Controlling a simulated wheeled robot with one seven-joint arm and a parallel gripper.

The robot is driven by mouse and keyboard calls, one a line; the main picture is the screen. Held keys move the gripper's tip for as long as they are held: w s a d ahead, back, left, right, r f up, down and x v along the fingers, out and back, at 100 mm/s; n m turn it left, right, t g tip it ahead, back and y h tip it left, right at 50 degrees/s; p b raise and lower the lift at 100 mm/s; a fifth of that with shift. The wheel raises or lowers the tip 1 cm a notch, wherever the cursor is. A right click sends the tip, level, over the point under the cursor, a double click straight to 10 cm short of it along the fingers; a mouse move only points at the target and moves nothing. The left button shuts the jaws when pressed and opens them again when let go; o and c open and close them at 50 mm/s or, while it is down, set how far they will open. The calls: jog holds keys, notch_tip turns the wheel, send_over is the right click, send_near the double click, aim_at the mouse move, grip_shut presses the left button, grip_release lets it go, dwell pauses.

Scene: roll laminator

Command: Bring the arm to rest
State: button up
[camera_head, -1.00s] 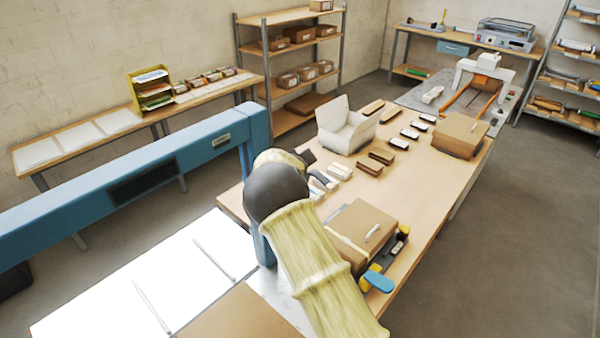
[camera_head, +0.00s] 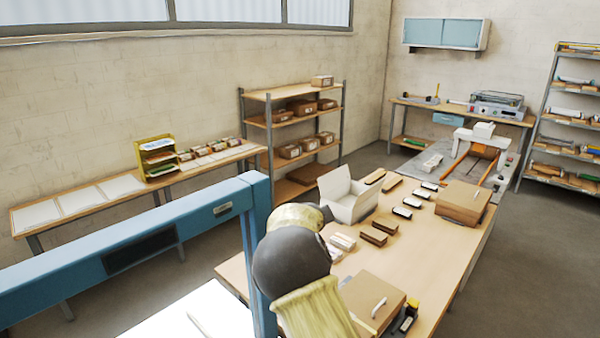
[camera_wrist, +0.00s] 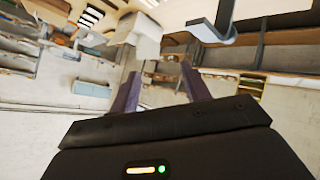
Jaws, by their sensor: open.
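My arm, with a dark rounded joint and pale yellow links, rises at the bottom centre of the head view, in front of the wooden table (camera_head: 440,262). In the wrist view my gripper (camera_wrist: 160,72) shows two dark fingers spread apart with nothing between them. The room appears upside down in that view. The gripper's fingers do not show in the head view. They are clear of the things I can see.
A blue machine frame (camera_head: 120,252) stands at the left, its post close beside my arm. The table holds a white bin (camera_head: 345,195), a cardboard box (camera_head: 462,202) and several small blocks. Shelving (camera_head: 290,122) stands behind. The floor at the right is clear.

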jog(key=s+d+f+m+g+b, duration=0.1)
jog(key=s+d+f+m+g, duration=0.1)
jog(key=s+d, duration=0.4)
jog(key=s+d+f+m+g, duration=0.1)
jog(key=s+d+f+g, duration=0.15)
jog(key=s, duration=0.65)
jog(key=s+d+f+g+y+b, duration=0.1)
jog(key=s, duration=1.2)
jog(key=s+f+m+g, duration=0.1)
jog(key=s+f+g, duration=0.1)
jog(key=s, duration=1.2)
jog(key=shift+d+y+b, duration=0.35)
jog(key=shift+d+y, duration=0.05)
jog(key=shift+g, duration=0.25)
jog(key=shift+s, duration=0.1)
jog(key=shift+c, duration=1.2)
